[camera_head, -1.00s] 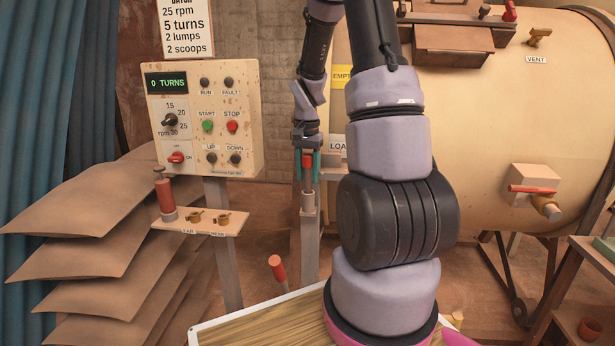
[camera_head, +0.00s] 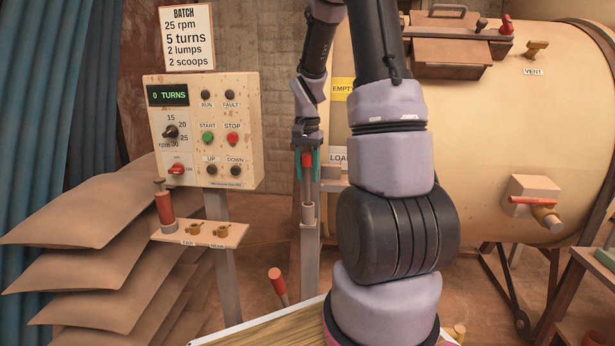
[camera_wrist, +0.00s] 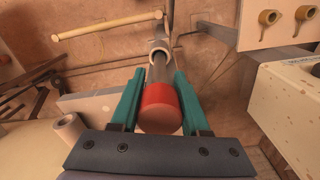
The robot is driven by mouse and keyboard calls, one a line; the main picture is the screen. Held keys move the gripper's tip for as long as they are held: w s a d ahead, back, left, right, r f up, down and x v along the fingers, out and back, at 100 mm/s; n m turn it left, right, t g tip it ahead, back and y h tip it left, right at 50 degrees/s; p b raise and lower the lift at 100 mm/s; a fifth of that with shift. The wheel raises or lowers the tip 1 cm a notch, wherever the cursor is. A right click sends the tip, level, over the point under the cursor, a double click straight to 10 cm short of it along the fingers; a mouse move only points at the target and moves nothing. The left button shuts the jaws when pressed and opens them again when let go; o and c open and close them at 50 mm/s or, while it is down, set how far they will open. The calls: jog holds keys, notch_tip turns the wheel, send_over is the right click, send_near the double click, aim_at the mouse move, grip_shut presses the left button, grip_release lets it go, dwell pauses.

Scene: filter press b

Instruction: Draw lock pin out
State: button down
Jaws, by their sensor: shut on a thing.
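The lock pin (camera_head: 307,160) has a red head and a grey shaft. It stands upright at the post left of the drum. My gripper (camera_head: 307,156) is shut on the red head, with a teal finger on either side. A length of bare shaft shows between the head and the collar (camera_head: 308,212) on the post. In the wrist view, the red head (camera_wrist: 161,106) lies between my fingers (camera_wrist: 158,100), and the shaft runs to the pale ring of the collar (camera_wrist: 159,48). The shaft's lower end appears to be still inside the collar; its tip is hidden.
The control panel (camera_head: 238,130) and a small shelf (camera_head: 205,233) with a red-handled pin (camera_head: 165,207) stand to the left. The large drum (camera_head: 480,130) is to the right. Another red handle (camera_head: 277,279) rises below. Stacked sacks (camera_head: 90,215) fill the left side.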

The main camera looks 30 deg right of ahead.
aim_at(307, 154)
jog(key=shift+r, duration=1.65)
jog(key=shift+r, duration=0.1)
jog(key=shift+r, duration=0.4)
